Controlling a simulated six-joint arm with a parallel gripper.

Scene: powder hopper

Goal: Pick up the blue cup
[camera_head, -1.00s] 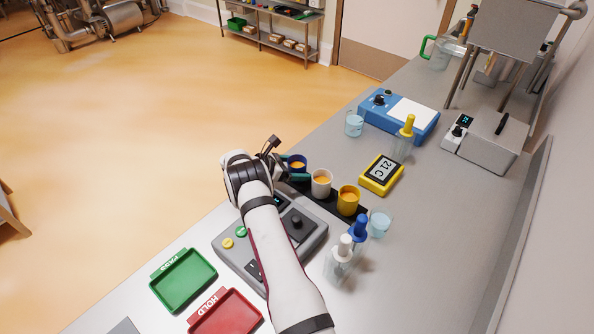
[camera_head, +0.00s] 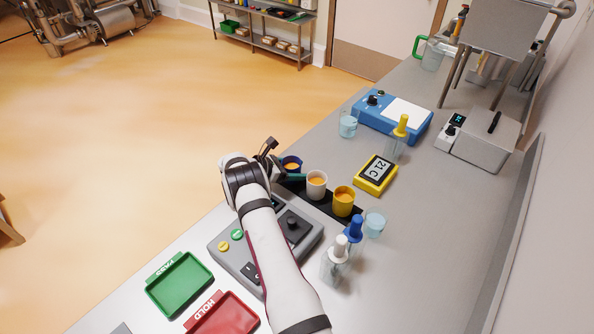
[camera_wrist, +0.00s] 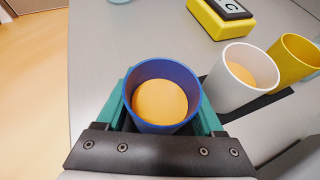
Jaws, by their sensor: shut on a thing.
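The blue cup (camera_head: 291,165) stands at the left end of a row of cups and holds an orange content. In the wrist view the blue cup (camera_wrist: 163,66) sits between the teal fingers of my gripper (camera_wrist: 160,100). My gripper (camera_head: 285,170) is shut on it, one finger on each side. The cup looks upright. Whether its base touches the black strip is hidden.
A white cup (camera_head: 317,184) and a yellow cup (camera_head: 343,201) stand close by on a black strip (camera_head: 325,208). A grey control box (camera_head: 297,243) lies under my arm. A yellow timer-like display (camera_head: 376,174) is to the right. Dropper bottles (camera_head: 336,262) stand nearer.

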